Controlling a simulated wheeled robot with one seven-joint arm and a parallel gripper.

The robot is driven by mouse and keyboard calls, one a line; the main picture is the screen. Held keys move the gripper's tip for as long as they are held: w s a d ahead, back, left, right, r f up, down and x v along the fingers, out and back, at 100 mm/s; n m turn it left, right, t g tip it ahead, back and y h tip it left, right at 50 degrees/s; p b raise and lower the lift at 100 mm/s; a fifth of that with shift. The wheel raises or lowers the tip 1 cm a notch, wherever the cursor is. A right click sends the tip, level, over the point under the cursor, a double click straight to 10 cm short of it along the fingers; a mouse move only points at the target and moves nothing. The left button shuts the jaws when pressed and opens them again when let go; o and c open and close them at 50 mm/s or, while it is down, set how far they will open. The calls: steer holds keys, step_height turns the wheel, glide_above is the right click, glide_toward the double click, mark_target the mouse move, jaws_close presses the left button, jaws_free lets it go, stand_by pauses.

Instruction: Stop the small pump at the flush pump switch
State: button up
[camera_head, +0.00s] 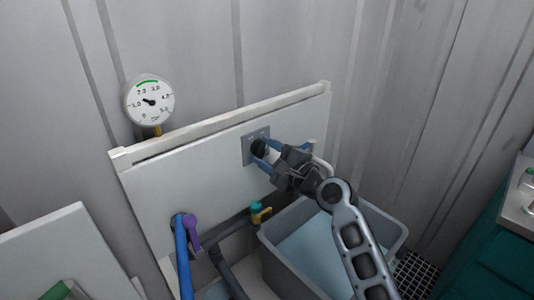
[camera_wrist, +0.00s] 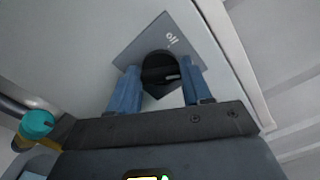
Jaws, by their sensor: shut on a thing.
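The flush pump switch is a grey plate (camera_head: 248,152) with a black rotary knob (camera_head: 258,147), mounted on the upright white panel. My gripper (camera_head: 261,152) reaches it from the right, with its blue fingers at the knob. In the wrist view, the fingers of my gripper (camera_wrist: 155,85) stand on either side of the black knob (camera_wrist: 160,68) and are shut on it. A pale mark on the knob points to the right in that view. The rest of the plate's lettering is hidden or too small to read.
A round pressure gauge (camera_head: 150,101) stands above the panel (camera_head: 190,180) at left. A purple-handled valve (camera_head: 192,231) on a blue pipe and a teal and yellow valve (camera_head: 259,212) sit lower down. A grey tub (camera_head: 280,262) with water stands below my arm.

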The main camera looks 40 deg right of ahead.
steer(key=shift+f+n, duration=0.1)
steer(key=shift+n, duration=0.2)
steer(key=n+b, duration=0.2)
steer(key=n, duration=0.1)
steer(key=n+b, duration=0.2)
steer(key=shift+a+f, duration=0.1)
steer(key=shift+f, duration=0.15)
steer(key=n+b, duration=0.2)
steer(key=n, duration=0.1)
steer(key=shift+n, duration=0.3)
steer(key=shift+n+b, duration=0.95)
steer(key=shift+n, duration=0.55)
steer(key=o, duration=1)
steer(key=shift+o, duration=0.2)
steer(key=shift+r, duration=0.1)
steer(key=shift+s, duration=0.15)
